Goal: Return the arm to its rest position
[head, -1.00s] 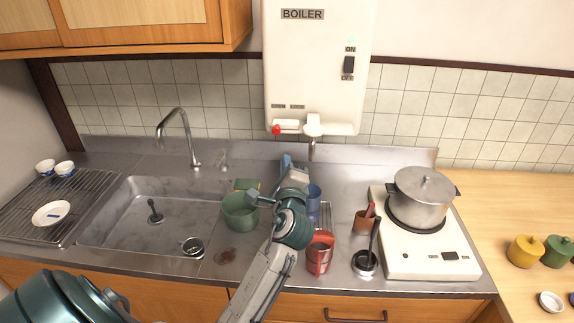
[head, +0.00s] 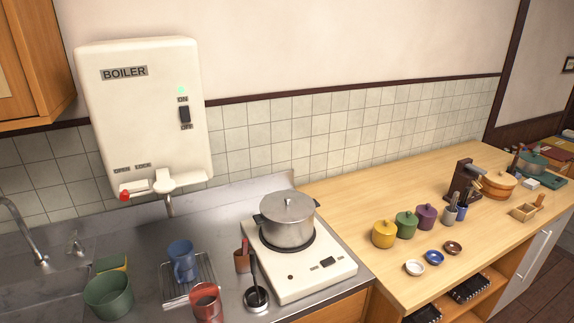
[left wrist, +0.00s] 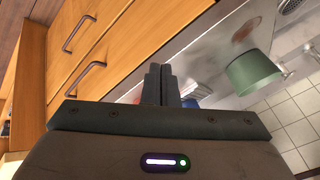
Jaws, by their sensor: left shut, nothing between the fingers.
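My left gripper (left wrist: 159,85) shows in the left wrist view with its two fingers together and nothing between them. It points toward the wooden cabinet front (left wrist: 95,45) and the counter edge, apart from both as far as I can tell. A green pot (left wrist: 253,72) stands on the counter to the right of the fingers in that view. Neither of my arms shows in the head view now. My right gripper is in no current view.
In the head view the green pot (head: 108,294), a blue mug (head: 183,261) on a wire rack and a red cup (head: 206,303) stand on the steel counter. A lidded pot (head: 287,220) sits on the white stove (head: 318,279). Colored jars stand on the wooden counter (head: 345,195).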

